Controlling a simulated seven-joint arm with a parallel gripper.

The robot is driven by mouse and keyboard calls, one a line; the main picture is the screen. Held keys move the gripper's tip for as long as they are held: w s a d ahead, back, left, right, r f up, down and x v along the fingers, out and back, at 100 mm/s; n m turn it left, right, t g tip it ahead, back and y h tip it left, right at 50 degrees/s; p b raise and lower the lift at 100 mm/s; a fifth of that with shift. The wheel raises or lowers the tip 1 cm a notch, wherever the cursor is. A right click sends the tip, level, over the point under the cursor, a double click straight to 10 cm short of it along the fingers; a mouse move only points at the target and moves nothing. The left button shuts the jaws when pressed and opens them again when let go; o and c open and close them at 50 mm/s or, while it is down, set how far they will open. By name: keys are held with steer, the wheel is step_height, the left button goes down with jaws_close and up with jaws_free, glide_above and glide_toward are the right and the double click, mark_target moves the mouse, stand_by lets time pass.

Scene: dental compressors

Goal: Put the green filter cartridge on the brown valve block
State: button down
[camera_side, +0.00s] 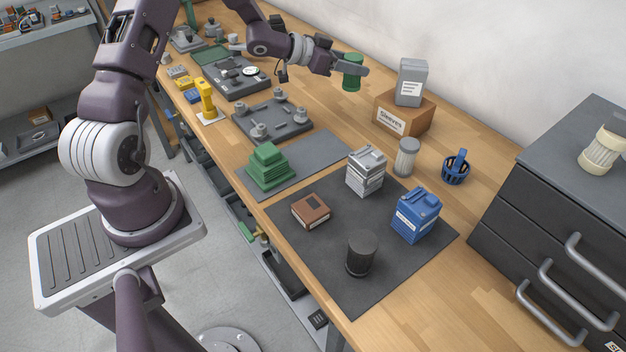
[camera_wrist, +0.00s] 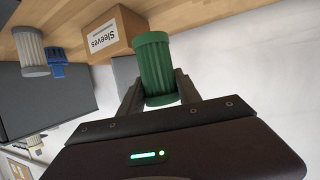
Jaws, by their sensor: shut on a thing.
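The green filter cartridge (camera_side: 352,72) is a ribbed cylinder held up in the air above the far part of the bench. My gripper (camera_side: 346,68) is shut on it, and it stands roughly upright in the side view. In the wrist view the cartridge (camera_wrist: 156,68) sits between the two fingers of my gripper (camera_wrist: 160,92). The brown valve block (camera_side: 311,210) is a low box with a pale label, lying on the dark mat (camera_side: 335,285). My gripper is well away from it, and nothing rests on its top.
Around the block stand a silver box (camera_side: 366,171), a blue canister (camera_side: 415,215) and a black cylinder (camera_side: 360,254). A green stepped part (camera_side: 268,167) sits on a grey mat. A Sleeves carton (camera_side: 405,118) carries a grey box (camera_side: 411,82). Drawers (camera_side: 545,215) stand at right.

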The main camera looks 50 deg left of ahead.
steer(key=s+d+m+g+h, duration=0.3)
steer(key=s+d+m+h, duration=0.2)
steer(key=s+d, duration=0.75)
step_height(320, 180, up, 4)
steer(key=m+g+h, duration=0.4)
steer(key=m, duration=0.1)
glide_above(311, 207)
steer(key=shift+g, duration=0.4)
step_height(311, 207, down, 9)
steer(key=shift+s+f, duration=0.1)
steer(key=shift+f+y, duration=0.3)
steer(key=c, duration=0.9)
jaws_free()
steer(key=shift+f, duration=0.1)
steer(key=shift+o, duration=0.3)
